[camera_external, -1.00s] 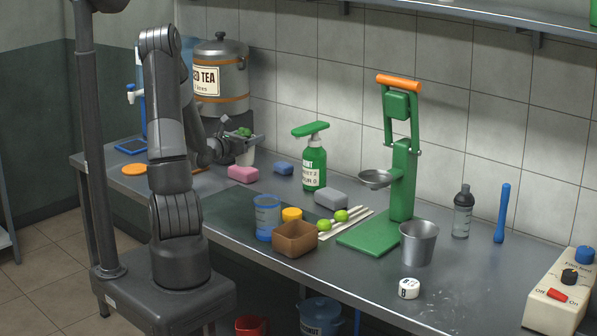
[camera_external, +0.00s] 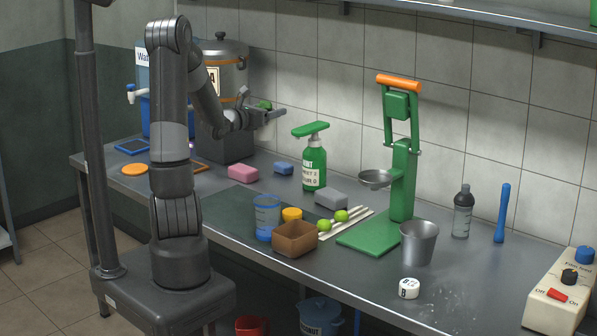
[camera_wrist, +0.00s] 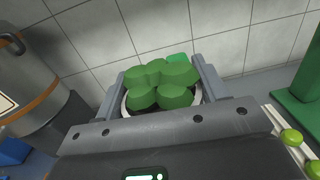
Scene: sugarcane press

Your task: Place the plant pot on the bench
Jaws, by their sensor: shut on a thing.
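The plant pot (camera_wrist: 125,106) shows in the wrist view as a pale rim under rounded green leaves, between the two fingers of my gripper (camera_wrist: 158,78). In the external view my gripper (camera_external: 268,113) is shut on the pot and holds it raised above the back left part of the bench (camera_external: 350,272).
A metal tea urn (camera_external: 232,75) stands left of my gripper. A green press (camera_external: 402,170) stands to the right. The dark mat (camera_external: 228,207) has bare space.

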